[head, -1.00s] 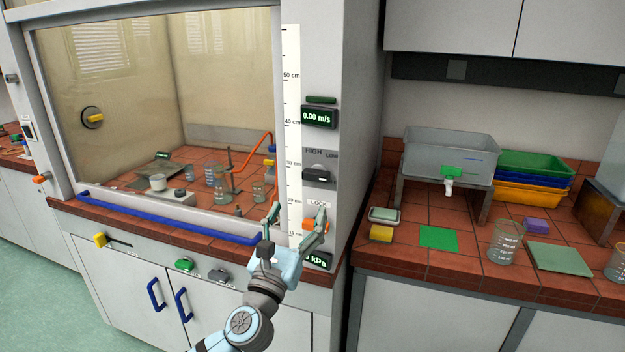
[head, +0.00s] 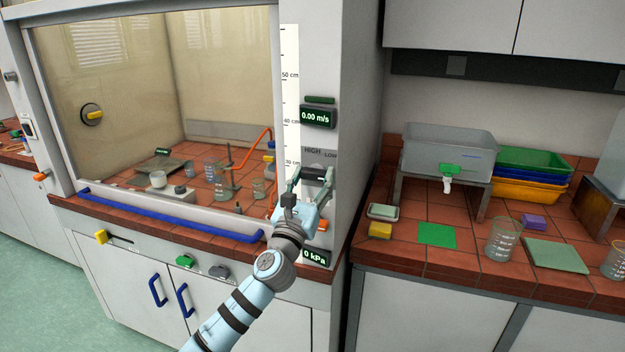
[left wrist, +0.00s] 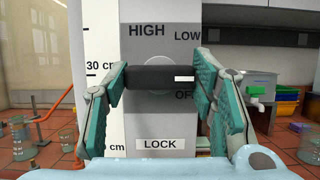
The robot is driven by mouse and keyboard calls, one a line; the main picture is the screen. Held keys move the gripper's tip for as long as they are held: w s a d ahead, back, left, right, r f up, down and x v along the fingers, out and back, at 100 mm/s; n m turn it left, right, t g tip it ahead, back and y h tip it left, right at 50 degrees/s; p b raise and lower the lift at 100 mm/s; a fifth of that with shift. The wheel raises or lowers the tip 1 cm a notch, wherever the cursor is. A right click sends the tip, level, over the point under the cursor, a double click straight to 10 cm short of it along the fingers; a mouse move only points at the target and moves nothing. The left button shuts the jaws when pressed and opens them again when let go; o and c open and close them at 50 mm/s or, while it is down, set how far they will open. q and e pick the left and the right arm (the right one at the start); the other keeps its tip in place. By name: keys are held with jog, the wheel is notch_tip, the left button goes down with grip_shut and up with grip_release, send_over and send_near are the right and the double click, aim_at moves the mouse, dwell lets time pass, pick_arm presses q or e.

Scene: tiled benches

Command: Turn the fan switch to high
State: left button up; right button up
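The fan switch (left wrist: 160,77) is a dark bar knob on the fume hood's front post, lying level. Its white mark is at the right end, just above the OFF label and below LOW; HIGH is at the upper left. In the head view the switch (head: 314,174) is partly covered by my gripper. My left gripper (head: 311,178) is open, one finger at each end of the knob. In the left wrist view its fingertips (left wrist: 159,72) flank the bar closely; I cannot tell whether they touch it. My right gripper is not in view.
The airflow display (head: 318,116) above the switch reads 0.00 m/s. An orange LOCK control (head: 322,225) sits below it. The hood's blue sash handle (head: 170,215) is to the left. A bench with a beaker (head: 504,240) and trays is to the right.

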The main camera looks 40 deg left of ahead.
pick_arm(q)
jog(key=shift+c, duration=0.5)
jog(key=shift+n+y, duration=0.4)
jog(key=shift+n, duration=0.1)
jog(key=n+y, duration=0.1)
jog(key=n, duration=0.1)
jog(key=n+g+y+p, duration=0.1)
jog(key=n, duration=0.2)
jog(key=shift+d+g, duration=0.1)
jog(key=shift+g, duration=0.2)
jog(key=n+g+y+p, duration=0.1)
jog(key=n, duration=0.2)
jog(key=n+g+y+p, duration=0.1)
jog(key=n, duration=0.2)
jog(key=shift+r, duration=0.1)
jog(key=n+g+p, duration=0.1)
jog(key=n, duration=0.2)
jog(key=n+g+p, duration=0.2)
jog(key=n, duration=0.1)
jog(key=shift+d+r+n+y+p, duration=0.1)
jog(key=shift+r+n+y+p, duration=0.05)
jog(key=shift+n+y+p, duration=0.2)
jog(key=shift+n+g+p, duration=0.6)
jog(key=shift+n+p, duration=0.85)
jog(key=shift+n, duration=0.5)
jog(key=o, duration=1.1)
